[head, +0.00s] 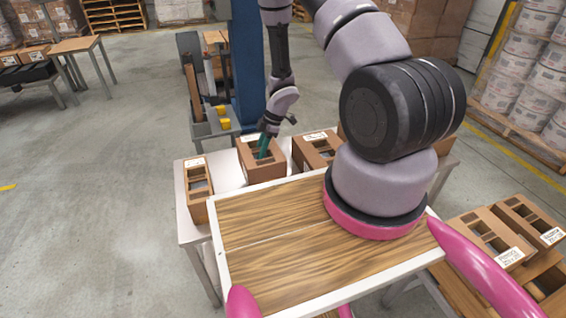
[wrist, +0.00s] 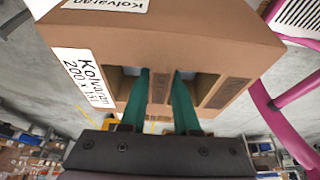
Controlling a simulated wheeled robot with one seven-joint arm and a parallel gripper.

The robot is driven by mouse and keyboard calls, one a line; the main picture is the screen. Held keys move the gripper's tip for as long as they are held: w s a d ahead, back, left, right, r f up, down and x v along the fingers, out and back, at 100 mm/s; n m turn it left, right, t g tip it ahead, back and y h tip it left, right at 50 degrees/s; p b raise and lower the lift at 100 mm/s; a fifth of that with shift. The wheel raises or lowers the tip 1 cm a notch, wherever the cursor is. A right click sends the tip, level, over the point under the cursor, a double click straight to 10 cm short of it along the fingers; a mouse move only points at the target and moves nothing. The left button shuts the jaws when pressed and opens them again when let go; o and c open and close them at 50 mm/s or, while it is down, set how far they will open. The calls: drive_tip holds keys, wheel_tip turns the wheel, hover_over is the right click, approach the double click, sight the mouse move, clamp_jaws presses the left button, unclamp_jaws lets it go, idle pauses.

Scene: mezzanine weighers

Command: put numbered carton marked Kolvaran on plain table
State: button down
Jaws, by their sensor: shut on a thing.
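The carton marked Kolvaran (head: 264,172) is a brown open-topped box with cut-out openings and white labels. It shows large in the wrist view (wrist: 180,40), where the name can be read on its labels. My gripper (head: 262,153) has its teal fingers shut on the divider between two openings of this carton; they show close up in the wrist view (wrist: 160,85). The carton is over the pale table (head: 185,225); I cannot tell whether its base touches it. A bare wood-topped table (head: 73,45) with grey legs stands at the far left.
Another carton (head: 198,190) stands left of the held one, and one (head: 315,150) close on its right. More cartons (head: 490,240) are at the lower right. A dark-topped bench (head: 28,73) with boxes adjoins the bare table. Open concrete floor lies at left.

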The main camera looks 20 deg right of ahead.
drive_tip(key=shift+f, duration=3.2)
drive_tip(key=shift+f, duration=0.1)
drive_tip(key=c, duration=0.6)
unclamp_jaws()
drive_tip(key=shift+c, duration=0.2)
